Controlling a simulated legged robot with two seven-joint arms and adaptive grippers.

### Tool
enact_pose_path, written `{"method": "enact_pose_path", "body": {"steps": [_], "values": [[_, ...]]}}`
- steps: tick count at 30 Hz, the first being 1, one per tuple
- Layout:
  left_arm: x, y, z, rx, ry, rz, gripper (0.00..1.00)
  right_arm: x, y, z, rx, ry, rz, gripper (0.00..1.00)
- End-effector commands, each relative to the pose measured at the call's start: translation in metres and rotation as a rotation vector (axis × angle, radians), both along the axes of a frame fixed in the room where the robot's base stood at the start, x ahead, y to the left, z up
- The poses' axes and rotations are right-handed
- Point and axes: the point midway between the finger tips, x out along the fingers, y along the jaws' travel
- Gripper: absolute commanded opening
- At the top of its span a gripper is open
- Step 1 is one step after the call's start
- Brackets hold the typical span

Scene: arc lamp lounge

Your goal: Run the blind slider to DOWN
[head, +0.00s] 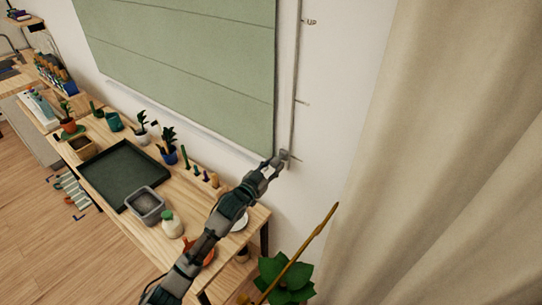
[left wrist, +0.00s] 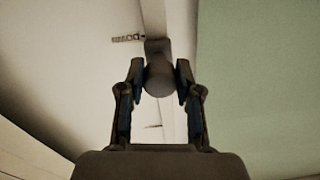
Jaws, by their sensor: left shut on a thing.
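The blind slider (head: 285,155) is a small grey knob on a thin vertical rail (head: 296,75) on the white wall, just right of the green blind (head: 200,60). It sits near the lower end of the visible rail, well below the UP mark (head: 311,22). My left gripper (head: 273,164) is shut on the slider. In the left wrist view the round knob (left wrist: 159,78) lies between the two fingers, and a small label (left wrist: 128,38), too blurred to read surely, is beside it. My right gripper is not in view.
A wooden bench (head: 150,225) below the blind holds a dark green tray (head: 125,172), a grey tub (head: 145,202), a white jar (head: 171,223) and potted plants. A beige curtain (head: 440,150) hangs at right. A tan rod (head: 300,252) and a leafy plant (head: 286,280) stand at the lower middle.

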Motion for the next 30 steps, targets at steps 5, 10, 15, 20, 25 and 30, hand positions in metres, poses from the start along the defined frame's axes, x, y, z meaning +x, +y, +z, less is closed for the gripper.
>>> {"method": "enact_pose_path", "body": {"steps": [5,10,15,20,25,30], "values": [[0.0008,-0.0012,-0.0165,0.002,0.003,0.000,0.00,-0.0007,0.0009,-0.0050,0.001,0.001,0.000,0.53],[0.0008,-0.0015,-0.0184,0.002,0.001,-0.001,0.00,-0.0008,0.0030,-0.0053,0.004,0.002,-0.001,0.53],[0.0007,-0.0018,-0.0178,0.001,0.000,-0.001,0.00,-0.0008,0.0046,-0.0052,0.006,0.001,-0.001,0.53],[0.0007,-0.0018,-0.0173,0.001,0.000,-0.001,0.51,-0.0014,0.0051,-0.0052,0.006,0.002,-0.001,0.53],[0.0005,-0.0001,-0.0169,-0.001,-0.001,0.000,0.60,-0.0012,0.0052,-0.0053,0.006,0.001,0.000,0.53],[-0.0021,0.0030,-0.0157,-0.003,-0.003,-0.001,0.60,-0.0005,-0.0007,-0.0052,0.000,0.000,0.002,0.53]]}}
